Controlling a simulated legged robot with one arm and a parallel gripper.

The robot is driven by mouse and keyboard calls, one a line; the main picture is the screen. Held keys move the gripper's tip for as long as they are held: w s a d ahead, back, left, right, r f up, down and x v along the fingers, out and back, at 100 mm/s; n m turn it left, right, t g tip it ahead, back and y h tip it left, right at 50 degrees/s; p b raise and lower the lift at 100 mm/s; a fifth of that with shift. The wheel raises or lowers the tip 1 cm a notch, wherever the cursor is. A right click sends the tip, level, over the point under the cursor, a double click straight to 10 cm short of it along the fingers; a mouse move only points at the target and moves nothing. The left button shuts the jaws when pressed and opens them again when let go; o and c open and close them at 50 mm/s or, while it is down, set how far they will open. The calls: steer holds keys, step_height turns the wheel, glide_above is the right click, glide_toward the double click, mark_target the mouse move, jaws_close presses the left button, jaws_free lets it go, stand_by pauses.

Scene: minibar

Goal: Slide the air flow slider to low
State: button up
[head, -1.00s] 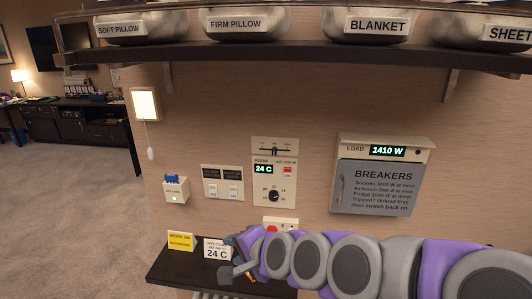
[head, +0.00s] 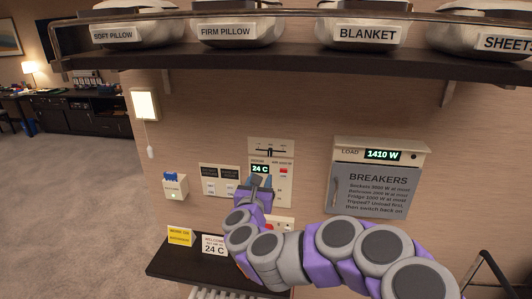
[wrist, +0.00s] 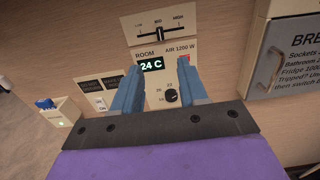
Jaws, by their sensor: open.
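The air flow slider (wrist: 160,32) is a dark knob on a horizontal track at the top of the cream wall panel (wrist: 205,45). It stands near the middle of the track, under labels that read low, a middle mark and high. It also shows in the head view (head: 270,152). My gripper (wrist: 160,68) is open and empty, with its two blue fingers pointing at the panel below the slider. In the head view my gripper (head: 259,181) overlaps the panel's lower left part. I cannot tell how far the fingertips are from the panel.
The panel has a 24 C display (wrist: 151,64), a red button and a round dial (wrist: 171,95). Light switches (head: 220,181) are to the left and the breaker box (head: 375,185) to the right. A dark shelf (head: 350,58) is above; a lower ledge (head: 185,262) holds small signs.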

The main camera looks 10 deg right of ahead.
mark_target(269, 151)
steer(key=x, duration=1.6)
steer(key=shift+w+d+f, duration=0.1)
steer(key=shift+w, duration=0.5)
jaws_close()
stand_by(0.3)
